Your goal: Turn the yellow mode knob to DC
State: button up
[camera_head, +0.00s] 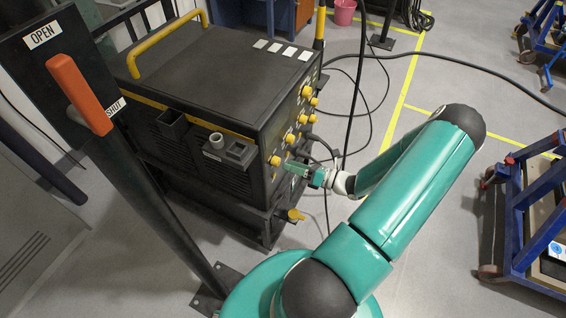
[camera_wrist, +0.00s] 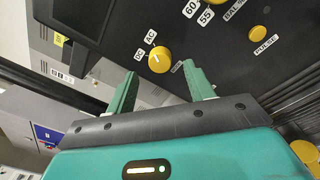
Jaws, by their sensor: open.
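The yellow mode knob (camera_wrist: 160,60) is on the dark front panel of the machine in the wrist view. Small DC and AC labels sit at its left and upper left. A small pale mark shows on the knob, but its exact direction is hard to tell. My gripper (camera_wrist: 159,71) is open and empty. Its two green fingers point at the panel, with the knob between and slightly beyond their tips, apart from both. In the head view my gripper (camera_head: 293,168) is close to the panel, just right of a yellow knob (camera_head: 276,160) low on it.
Several other yellow knobs (camera_head: 303,119) line the panel of the black machine (camera_head: 220,85). A yellow fitting (camera_head: 295,214) juts out below. Black cables (camera_head: 357,90) hang near my arm. A lever with an orange handle (camera_head: 80,95) stands at left, a blue cart (camera_head: 535,215) at right.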

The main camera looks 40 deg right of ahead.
aim_at(279, 162)
jog(key=x, duration=0.4)
jog(key=shift+c, duration=0.2)
jog(key=c, duration=0.9)
jog(key=shift+c, duration=0.2)
jog(key=n, duration=0.6)
jog(key=shift+r+h, duration=0.15)
jog(key=shift+h, duration=0.15)
jog(key=n, duration=0.5)
jog(key=shift+a, duration=0.15)
jog(key=shift+n, duration=0.4)
